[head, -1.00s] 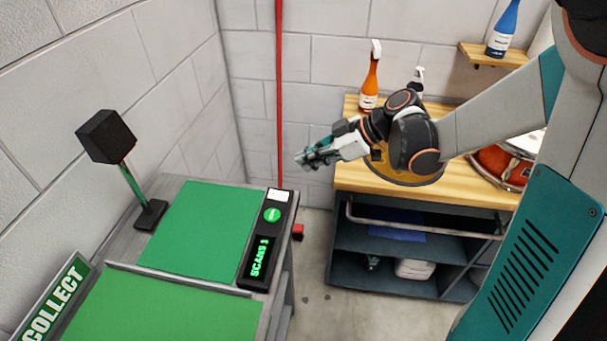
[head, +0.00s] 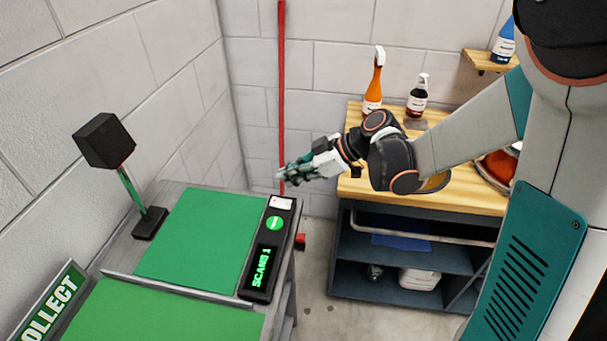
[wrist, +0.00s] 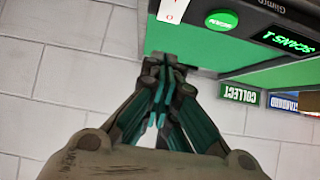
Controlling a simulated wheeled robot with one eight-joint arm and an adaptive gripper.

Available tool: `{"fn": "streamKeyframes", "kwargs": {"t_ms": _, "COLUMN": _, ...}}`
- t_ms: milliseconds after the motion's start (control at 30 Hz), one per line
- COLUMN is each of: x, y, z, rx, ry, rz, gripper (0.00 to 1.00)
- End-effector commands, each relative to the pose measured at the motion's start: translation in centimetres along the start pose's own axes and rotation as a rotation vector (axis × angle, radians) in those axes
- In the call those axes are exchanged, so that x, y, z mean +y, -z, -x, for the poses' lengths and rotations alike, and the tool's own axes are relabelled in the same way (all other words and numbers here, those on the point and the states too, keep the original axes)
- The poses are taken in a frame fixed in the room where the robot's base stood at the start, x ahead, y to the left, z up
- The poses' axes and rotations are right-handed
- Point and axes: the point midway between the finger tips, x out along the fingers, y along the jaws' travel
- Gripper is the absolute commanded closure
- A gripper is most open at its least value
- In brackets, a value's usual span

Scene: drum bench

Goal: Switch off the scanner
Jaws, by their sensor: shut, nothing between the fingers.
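The scanner's black control panel (head: 268,250) lies along the right edge of the green-topped bench, with a lit green display reading "SCANS 1" (head: 262,268). A round green button (head: 275,223) sits above the display, and a white piece (head: 281,203) is at the panel's far end. In the wrist view the green button (wrist: 221,20) and part of the white piece (wrist: 172,10) show at the top. A black box-shaped head (head: 105,140) stands on a post at the bench's left. My gripper (head: 281,180) is shut and empty, in the air just beyond the panel's far end in the picture.
A small red block (head: 300,241) sticks out at the bench's right side. A red pole (head: 281,90) stands by the wall behind my gripper. A wooden workbench (head: 440,180) with an orange bottle (head: 374,85) and a dark bottle (head: 418,97) is at the right. Bare floor separates the benches.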

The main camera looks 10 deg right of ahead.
Motion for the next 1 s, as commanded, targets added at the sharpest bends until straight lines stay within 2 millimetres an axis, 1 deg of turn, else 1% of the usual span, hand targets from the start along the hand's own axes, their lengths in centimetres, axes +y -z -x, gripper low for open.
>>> {"fn": "streamKeyframes", "kwargs": {"t_ms": 33, "x": -0.1, "y": -0.2, "z": -1.3, "rx": 0.0, "ry": 0.002, "rz": 0.002, "gripper": 1.0}}
{"fn": "streamKeyframes", "kwargs": {"t_ms": 100, "x": 0.0, "y": -0.2, "z": -2.7, "rx": 0.0, "ry": 0.003, "rz": 0.002, "gripper": 1.0}}
{"fn": "streamKeyframes", "kwargs": {"t_ms": 167, "x": 0.0, "y": -0.2, "z": -3.8, "rx": 0.0, "ry": 0.001, "rz": 0.002, "gripper": 1.0}}
{"fn": "streamKeyframes", "kwargs": {"t_ms": 333, "x": 0.0, "y": -2.0, "z": -5.4, "rx": 0.0, "ry": 0.0, "rz": -0.001, "gripper": 1.0}}
{"fn": "streamKeyframes", "kwargs": {"t_ms": 533, "x": 0.0, "y": -2.8, "z": -6.2, "rx": 0.0, "ry": 0.0, "rz": -0.001, "gripper": 1.0}}
{"fn": "streamKeyframes", "kwargs": {"t_ms": 900, "x": 0.0, "y": -2.8, "z": -6.3, "rx": -0.002, "ry": 0.0, "rz": -0.001, "gripper": 1.0}}
{"fn": "streamKeyframes", "kwargs": {"t_ms": 1000, "x": 0.0, "y": -2.8, "z": -6.6, "rx": -0.033, "ry": 0.002, "rz": 0.001, "gripper": 1.0}}
